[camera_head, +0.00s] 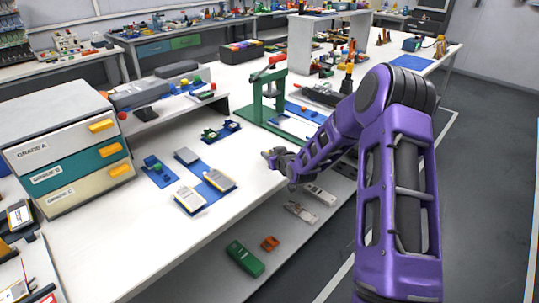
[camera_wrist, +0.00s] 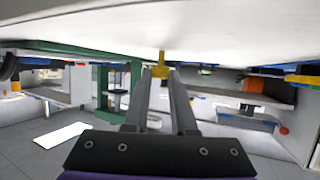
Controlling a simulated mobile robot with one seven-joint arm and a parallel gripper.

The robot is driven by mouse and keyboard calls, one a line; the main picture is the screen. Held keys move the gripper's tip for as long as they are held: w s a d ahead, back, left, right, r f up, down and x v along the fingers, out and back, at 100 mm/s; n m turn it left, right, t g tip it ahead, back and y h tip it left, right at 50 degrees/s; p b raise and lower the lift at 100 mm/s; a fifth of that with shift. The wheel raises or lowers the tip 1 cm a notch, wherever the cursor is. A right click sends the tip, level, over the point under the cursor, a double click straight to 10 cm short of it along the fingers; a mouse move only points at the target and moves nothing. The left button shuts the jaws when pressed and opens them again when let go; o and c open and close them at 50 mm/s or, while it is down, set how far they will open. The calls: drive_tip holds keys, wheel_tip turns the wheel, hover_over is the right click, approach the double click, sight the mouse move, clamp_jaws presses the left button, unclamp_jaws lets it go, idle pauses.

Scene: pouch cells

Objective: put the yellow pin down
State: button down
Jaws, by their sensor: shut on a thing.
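In the wrist view my gripper (camera_wrist: 160,72) has its two grey fingers close together, shut on the yellow pin (camera_wrist: 160,60). The pin sticks out past the fingertips towards a white surface (camera_wrist: 220,40) across the top of that view. I cannot tell whether the pin touches it. In the head view my gripper (camera_head: 270,155) is over the front edge of the white bench (camera_head: 270,205), left of my purple arm. The pin is too small to make out there.
A green press frame (camera_head: 275,112) stands behind my gripper. Pouch cells on a blue mat (camera_head: 211,178) lie to its left. A drawer cabinet (camera_head: 68,150) stands at far left. A green case (camera_head: 244,258) lies on the lower shelf. Bare white bench lies between cells and gripper.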

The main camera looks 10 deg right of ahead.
drive_tip(key=shift+f, duration=0.1)
drive_tip(key=shift+f+b, duration=0.15)
drive_tip(key=shift+b, duration=0.15)
drive_tip(key=c, duration=0.7)
unclamp_jaws()
drive_tip(key=shift+r+p, duration=0.35)
drive_tip(key=shift+p, duration=0.05)
drive_tip(key=v, duration=1.2)
drive_tip(key=shift+f+p, duration=0.1)
drive_tip(key=shift+p, duration=0.25)
